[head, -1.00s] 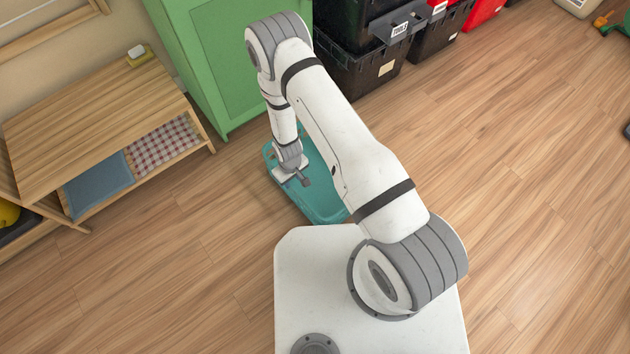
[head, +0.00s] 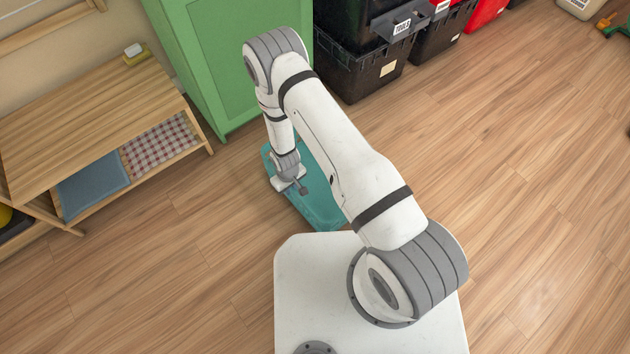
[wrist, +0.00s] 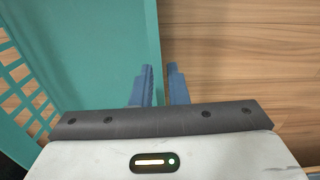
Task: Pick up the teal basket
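The teal basket (head: 322,200) stands on the wood floor just beyond my white base in the head view, partly hidden behind my arm. My gripper (head: 297,187) is down at the basket in the head view; its fingertips are hard to make out there. In the wrist view the basket (wrist: 105,60) fills the left side, with a slotted wall at far left and a straight edge near the middle. My gripper's two blue fingers (wrist: 161,82) are a little apart, one over teal and one over floor, with the basket's edge between them. I cannot tell whether they touch it.
A green cabinet (head: 235,60) stands behind the basket. Stacked black totes (head: 360,65) stand at the back. The floor (head: 520,190) at right is clear.

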